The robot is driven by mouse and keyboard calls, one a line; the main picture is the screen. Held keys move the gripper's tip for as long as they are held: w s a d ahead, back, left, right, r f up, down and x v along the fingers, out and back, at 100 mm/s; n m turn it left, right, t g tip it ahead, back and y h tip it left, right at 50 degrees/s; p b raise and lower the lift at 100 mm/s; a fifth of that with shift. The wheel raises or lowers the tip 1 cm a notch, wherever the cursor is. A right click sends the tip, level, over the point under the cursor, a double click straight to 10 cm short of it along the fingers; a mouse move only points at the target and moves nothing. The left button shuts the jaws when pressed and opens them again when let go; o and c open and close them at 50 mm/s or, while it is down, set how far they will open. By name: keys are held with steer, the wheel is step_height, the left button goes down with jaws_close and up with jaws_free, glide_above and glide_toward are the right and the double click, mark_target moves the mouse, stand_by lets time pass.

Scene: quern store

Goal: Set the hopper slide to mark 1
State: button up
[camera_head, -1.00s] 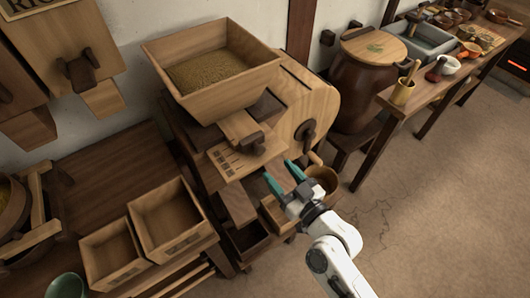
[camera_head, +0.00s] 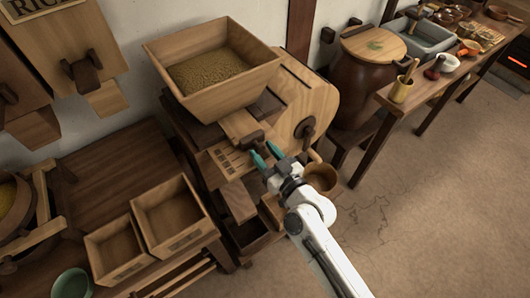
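The hopper (camera_head: 222,75) is a square wooden funnel filled with grain on top of the wooden mill. Below its front edge, the wooden slide (camera_head: 238,124) sticks out and carries a dark knob (camera_head: 252,137). A pale board with dark scale marks (camera_head: 229,160) lies beside and below the slide; its numbers are too small to read. My gripper (camera_head: 261,151) is open, its two teal fingers apart and pointing at the knob. The fingertips are very close to the knob; I cannot tell whether they touch it. Nothing shows between the fingers.
A crank handle (camera_head: 306,128) sits on the mill's right side, close to my gripper. A round wooden tub (camera_head: 320,174) is just below it. Two open wooden boxes (camera_head: 167,216) stand at the lower left. The floor (camera_head: 420,200) at right is clear.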

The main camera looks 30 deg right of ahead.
jaws_close()
stand_by(0.3)
steer(key=shift+s+f, duration=0.1)
steer(key=shift+s, duration=0.15)
steer(key=shift+s+d+b, duration=0.15)
steer(key=shift+s+b, duration=0.25)
steer(key=shift+s, duration=0.65)
steer(key=shift+o, duration=1.5)
jaws_free()
steer(key=s+d+b, duration=0.1)
steer(key=s+b, duration=0.1)
steer(key=s, duration=0.8)
steer(key=shift+s+d+b, duration=0.25)
steer(key=shift+s+b, duration=0.05)
